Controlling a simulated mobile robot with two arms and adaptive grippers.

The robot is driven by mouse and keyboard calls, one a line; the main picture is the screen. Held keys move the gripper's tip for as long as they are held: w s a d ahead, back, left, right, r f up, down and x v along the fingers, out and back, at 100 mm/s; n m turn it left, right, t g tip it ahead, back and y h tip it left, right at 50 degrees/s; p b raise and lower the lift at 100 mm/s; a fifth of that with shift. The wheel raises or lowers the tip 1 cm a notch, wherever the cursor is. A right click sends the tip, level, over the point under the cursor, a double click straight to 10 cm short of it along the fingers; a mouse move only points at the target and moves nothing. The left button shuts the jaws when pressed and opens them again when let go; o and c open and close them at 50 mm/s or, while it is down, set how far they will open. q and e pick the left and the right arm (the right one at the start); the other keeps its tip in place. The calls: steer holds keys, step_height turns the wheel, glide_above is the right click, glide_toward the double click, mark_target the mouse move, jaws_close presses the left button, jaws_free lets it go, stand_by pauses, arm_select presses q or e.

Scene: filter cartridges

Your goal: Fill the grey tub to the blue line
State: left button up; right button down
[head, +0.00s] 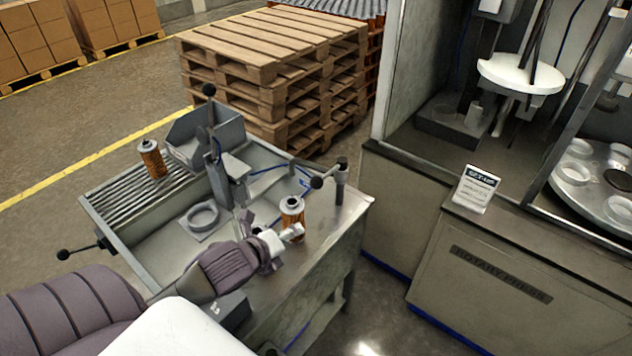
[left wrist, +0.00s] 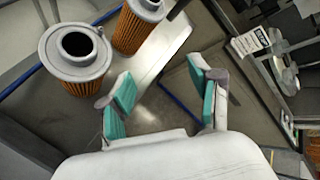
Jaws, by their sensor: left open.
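A grey open tub (head: 184,136) stands at the back of the steel bench; no blue line on it can be made out, and I see no cartridges in it. An orange filter cartridge with a grey cap (head: 292,220) stands upright on the bench's right side. Another cartridge (head: 151,158) stands on the ribbed rack at left. My left gripper (head: 285,237) is open and empty, just in front of the right cartridge. In the left wrist view, two cartridges, a near one (left wrist: 76,58) and a farther one (left wrist: 138,26), lie outside the open fingers (left wrist: 160,92). My right gripper is not in view.
The bench holds a ring fixture (head: 202,217), an upright lever post (head: 215,165) and a ball-ended handle (head: 335,178). Blue hoses run behind. The rotary press (head: 500,270) with a sign (head: 476,188) stands at right. Stacked pallets (head: 275,65) are behind the bench.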

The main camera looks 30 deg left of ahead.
mark_target(313, 184)
arm_select(q)
steer(key=w+a+r+m+t+h, duration=0.1)
steer(key=w+a+r+m+t, duration=0.25)
steer(key=w+r+m, duration=0.4)
steer(key=shift+m+g, duration=0.35)
steer(key=shift+m, duration=0.6)
steer(key=x, duration=0.4)
steer(key=f+p+x, duration=0.1)
steer(key=x, duration=0.3)
steer(key=f+p+x, duration=0.1)
steer(key=x, duration=0.3)
steer(key=shift+s, duration=0.2)
jaws_close()
